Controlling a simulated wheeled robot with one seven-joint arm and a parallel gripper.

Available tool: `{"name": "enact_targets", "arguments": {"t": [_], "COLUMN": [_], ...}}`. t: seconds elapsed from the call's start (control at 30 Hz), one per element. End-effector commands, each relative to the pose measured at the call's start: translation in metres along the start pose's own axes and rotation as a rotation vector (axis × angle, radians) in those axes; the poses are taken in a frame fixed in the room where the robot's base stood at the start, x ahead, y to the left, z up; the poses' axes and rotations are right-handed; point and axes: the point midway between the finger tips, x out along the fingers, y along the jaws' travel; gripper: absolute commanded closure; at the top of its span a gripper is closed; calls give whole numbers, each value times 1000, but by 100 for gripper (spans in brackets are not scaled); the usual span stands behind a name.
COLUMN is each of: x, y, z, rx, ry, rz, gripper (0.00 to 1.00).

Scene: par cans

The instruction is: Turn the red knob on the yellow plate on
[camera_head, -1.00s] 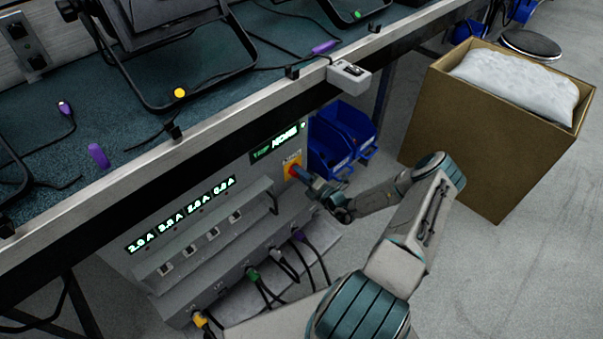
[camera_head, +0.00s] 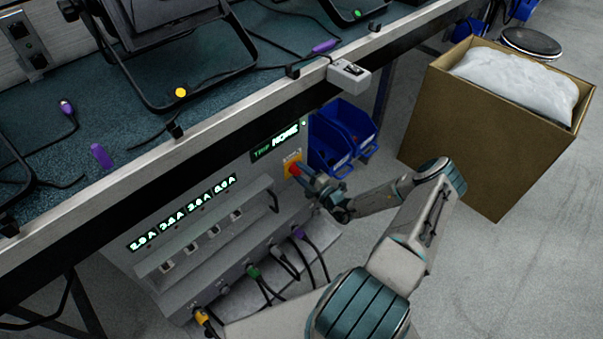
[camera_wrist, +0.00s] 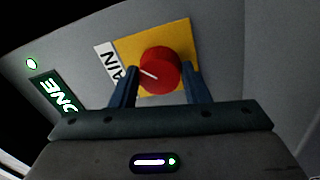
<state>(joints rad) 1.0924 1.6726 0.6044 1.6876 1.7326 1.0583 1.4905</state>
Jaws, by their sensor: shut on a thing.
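The red knob (camera_wrist: 160,70) sits on the yellow plate (camera_wrist: 128,48) on the front of a grey power unit. The plate also shows in the head view (camera_head: 290,172), with the red knob (camera_head: 294,169) partly hidden by my gripper. My gripper (camera_wrist: 163,73) is shut on the knob, with one blue finger on each side of it. A white line on the knob's face points to the upper left in the wrist view. A white label beside the plate is partly covered, and its letters "AIN" show.
The unit (camera_head: 195,245) has a lit "TRIP NONE" display (camera_head: 276,142), several lit ampere readouts and plugged cables below. Blue bins (camera_head: 345,135) and a cardboard box (camera_head: 490,140) stand to the right. The bench edge (camera_head: 235,115) runs above the unit.

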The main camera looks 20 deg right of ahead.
Motion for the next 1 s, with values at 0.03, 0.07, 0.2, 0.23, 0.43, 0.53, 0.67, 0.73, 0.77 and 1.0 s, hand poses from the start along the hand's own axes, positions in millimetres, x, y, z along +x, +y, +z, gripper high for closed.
{"name": "enact_targets", "arguments": {"t": [0.03, 0.07, 0.2, 0.23, 0.43, 0.53, 0.67, 0.73, 0.77, 1.0], "x": [-1, -1, -1, -1, 0, 0, -1, -4, -6, -49], "y": [-1, -1, -1, -1, -1, 0, 0, 0, 1, 2], "z": [0, 0, 0, 0, 0, 0, 0, 0, 0, 1], "rx": [4, 4, 4, 4, 3, 3, 2, 2, 2, 2], "ry": [0, 0, 0, 0, 0, 0, -1, -1, -2, -4], "rz": [-1, -1, -1, -1, -1, 0, 0, 0, 0, -1], "gripper": [81, 81, 81, 81, 36, 36, 36, 36, 36, 36]}}
